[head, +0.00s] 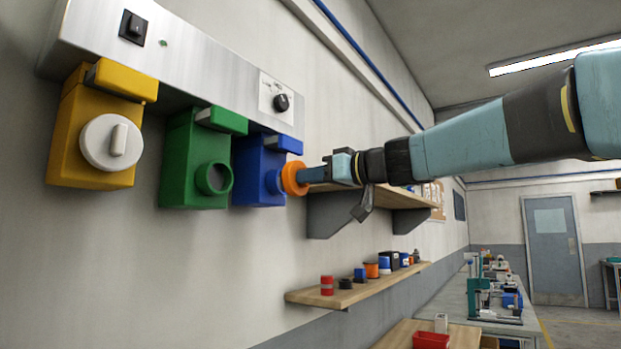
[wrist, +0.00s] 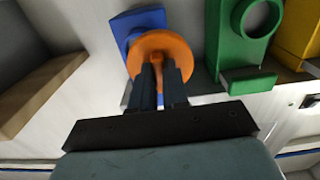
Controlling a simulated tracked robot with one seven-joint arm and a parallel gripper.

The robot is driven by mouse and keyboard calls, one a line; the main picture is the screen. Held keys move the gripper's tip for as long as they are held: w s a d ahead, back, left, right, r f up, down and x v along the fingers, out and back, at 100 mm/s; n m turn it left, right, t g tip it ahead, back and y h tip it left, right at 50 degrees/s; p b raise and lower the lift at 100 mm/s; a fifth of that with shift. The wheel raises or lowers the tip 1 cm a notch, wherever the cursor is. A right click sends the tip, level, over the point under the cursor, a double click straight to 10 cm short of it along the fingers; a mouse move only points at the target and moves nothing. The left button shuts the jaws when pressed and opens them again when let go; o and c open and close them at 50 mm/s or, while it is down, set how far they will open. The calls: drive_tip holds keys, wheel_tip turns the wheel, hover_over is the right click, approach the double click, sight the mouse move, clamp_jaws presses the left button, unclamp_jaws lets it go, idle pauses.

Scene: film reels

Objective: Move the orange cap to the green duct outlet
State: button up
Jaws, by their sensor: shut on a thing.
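The orange cap (head: 293,179) is at the front of the blue duct outlet (head: 258,172); it also shows in the wrist view (wrist: 160,48), covering the blue outlet's opening. My gripper (head: 304,175) is shut on the cap; in the wrist view its two fingers (wrist: 158,75) reach to the middle of the cap. I cannot tell whether the cap is fully seated on the blue outlet or slightly off it. The green duct outlet (head: 195,165) is just left of the blue one, with its round opening (head: 213,178) uncovered. In the wrist view it is to the right (wrist: 235,52).
A yellow outlet (head: 88,130) with a white cap (head: 110,142) is at the far left. A metal panel (head: 190,60) with a switch and knob runs above the outlets. A wooden shelf (head: 345,292) with small items is lower right. The space before the outlets is clear.

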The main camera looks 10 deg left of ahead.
drive_tip(key=s+a, duration=0.2)
drive_tip(key=s, duration=0.7)
approach(221, 178)
drive_tip(key=shift+x, duration=1.9)
drive_tip(key=shift+x, duration=1.45)
drive_tip(key=o, duration=0.7)
drive_tip(key=shift+o, duration=0.2)
drive_tip(key=v, duration=1.3)
drive_tip(key=shift+d, duration=0.4)
drive_tip(key=shift+s+f, duration=0.1)
